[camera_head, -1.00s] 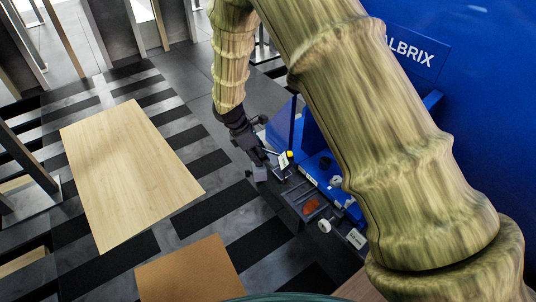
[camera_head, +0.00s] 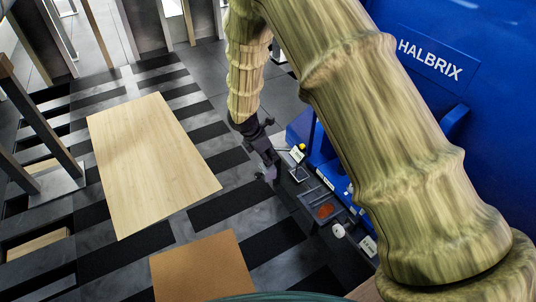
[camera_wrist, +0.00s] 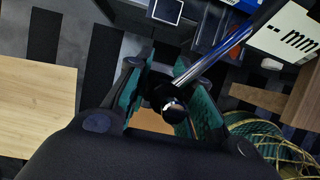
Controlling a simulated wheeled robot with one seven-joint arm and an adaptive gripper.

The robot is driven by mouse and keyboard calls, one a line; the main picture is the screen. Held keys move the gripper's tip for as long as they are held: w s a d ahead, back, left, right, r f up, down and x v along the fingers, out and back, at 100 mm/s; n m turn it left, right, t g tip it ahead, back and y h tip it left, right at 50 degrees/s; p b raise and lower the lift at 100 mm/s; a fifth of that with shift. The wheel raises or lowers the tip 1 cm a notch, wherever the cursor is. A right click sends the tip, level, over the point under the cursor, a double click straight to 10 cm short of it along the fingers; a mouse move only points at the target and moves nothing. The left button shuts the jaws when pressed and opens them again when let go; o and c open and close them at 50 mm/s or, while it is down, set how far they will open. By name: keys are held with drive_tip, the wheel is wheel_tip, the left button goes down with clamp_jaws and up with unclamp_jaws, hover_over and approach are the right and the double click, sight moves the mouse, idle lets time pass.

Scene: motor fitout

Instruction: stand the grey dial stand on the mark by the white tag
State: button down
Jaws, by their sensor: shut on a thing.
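My gripper (camera_head: 268,168) hangs at the left of the dark bench top in the head view. In the wrist view my gripper (camera_wrist: 163,102) has its green-faced fingers shut on the dial stand (camera_wrist: 214,57), seen there as a chrome rod with a dark round end. In the head view the stand is small and hard to tell from the gripper. A white panel printed "mm" (camera_wrist: 285,32) is beside the rod; I cannot tell if it is joined to it. A pale-outlined dark square, likely the mark (camera_head: 299,174), lies right of my gripper, below a white tag (camera_head: 297,154).
The dark bench holds a tray (camera_head: 325,210) with a reddish-brown patch, a round white piece (camera_head: 339,230) and another white tag (camera_head: 368,246). A blue machine (camera_head: 430,60) stands behind. A pale wooden board (camera_head: 150,165) and a brown board (camera_head: 208,268) are at the left and front.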

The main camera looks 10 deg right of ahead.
drive_tip(key=shift+w+r, duration=0.1)
drive_tip(key=shift+r, duration=0.05)
drive_tip(key=shift+w+d+f, duration=0.2)
drive_tip(key=shift+d+f, duration=0.4)
drive_tip(key=shift+d, duration=0.1)
drive_tip(key=w+d+f, duration=0.2)
drive_tip(key=d+f, duration=0.1)
drive_tip(key=d, duration=0.4)
drive_tip(key=w+d+f, duration=0.3)
drive_tip(key=d+f, duration=0.1)
drive_tip(key=d, duration=0.2)
drive_tip(key=shift+d+p, duration=0.3)
drive_tip(key=shift+d, duration=0.05)
idle(0.7)
idle(0.8)
drive_tip(key=shift+p, duration=0.65)
idle(0.5)
drive_tip(key=shift+f, duration=0.45)
idle(0.7)
drive_tip(key=c, duration=1.2)
unclamp_jaws()
drive_tip(key=shift+o, duration=0.2)
